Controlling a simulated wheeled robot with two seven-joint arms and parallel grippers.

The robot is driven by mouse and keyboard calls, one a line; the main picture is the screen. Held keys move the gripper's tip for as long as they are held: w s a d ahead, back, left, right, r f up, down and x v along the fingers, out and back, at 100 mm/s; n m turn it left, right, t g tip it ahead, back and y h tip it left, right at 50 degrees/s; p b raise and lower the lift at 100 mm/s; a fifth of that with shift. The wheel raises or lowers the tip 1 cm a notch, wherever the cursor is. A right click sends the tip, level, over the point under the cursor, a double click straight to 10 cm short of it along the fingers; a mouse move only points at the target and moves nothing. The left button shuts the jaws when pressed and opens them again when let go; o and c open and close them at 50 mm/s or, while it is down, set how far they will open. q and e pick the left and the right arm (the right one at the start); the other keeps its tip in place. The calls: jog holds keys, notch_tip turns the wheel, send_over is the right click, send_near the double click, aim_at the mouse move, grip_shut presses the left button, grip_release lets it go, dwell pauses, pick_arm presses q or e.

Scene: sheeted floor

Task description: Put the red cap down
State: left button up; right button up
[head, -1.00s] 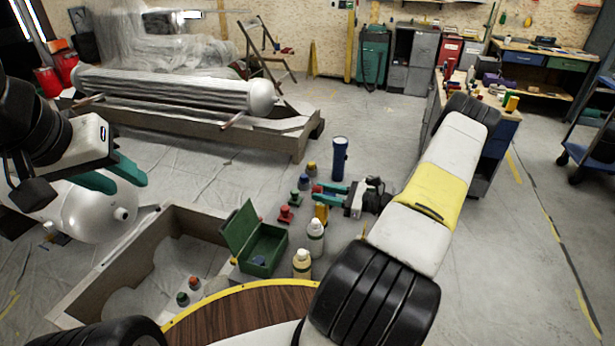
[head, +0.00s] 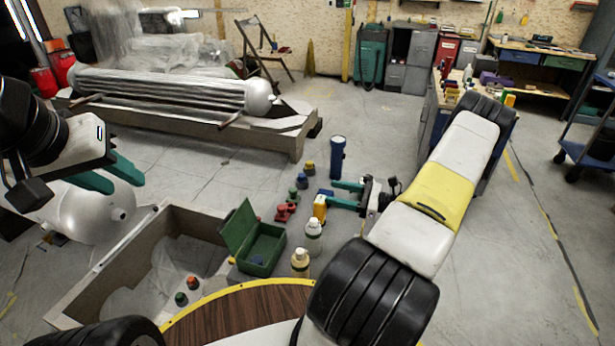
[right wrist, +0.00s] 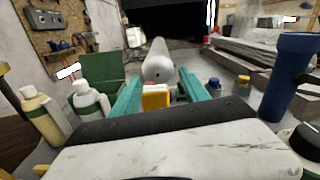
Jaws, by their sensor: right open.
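Two small red caps stand close together on the sheeted floor in the head view, the left one (head: 281,214) slightly nearer me and the other (head: 292,207) just behind it. I cannot tell which is the task's cap. My right gripper (head: 340,194) is open and empty, low over the floor to their right, its teal fingers pointing left. In the right wrist view its fingers (right wrist: 160,95) are apart, with a yellow block (right wrist: 156,97) showing between them and a bit of red behind it. My left gripper (head: 118,178) is open and empty at the far left.
A green open box (head: 262,250), two bottles (head: 313,236) (head: 300,262) and a yellow block (head: 320,208) stand near the caps. A blue flashlight (head: 337,158) stands behind the right gripper. Blue and yellow caps (head: 302,181) (head: 309,167) stand farther back. A wooden-walled tray (head: 110,275) lies left.

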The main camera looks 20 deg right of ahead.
jog(key=v, duration=0.7)
jog(key=s+a+r+n+g+h, duration=0.2)
jog(key=a+r+n+g+h, duration=0.2)
jog(key=a+r+n+g, duration=1)
jog(key=s+a+r+n+t+h, duration=0.4)
jog(key=s+r, duration=0.3)
jog(key=r, duration=0.2)
jog(key=s+a+r+n+t+h, duration=0.4)
jog(key=s+a+r+n+t, duration=0.1)
jog(key=r, duration=0.4)
jog(key=shift+s+a+n, duration=0.35)
jog(key=shift+s+n, duration=0.45)
jog(key=shift+s, duration=0.35)
jog(key=shift+c, duration=0.3)
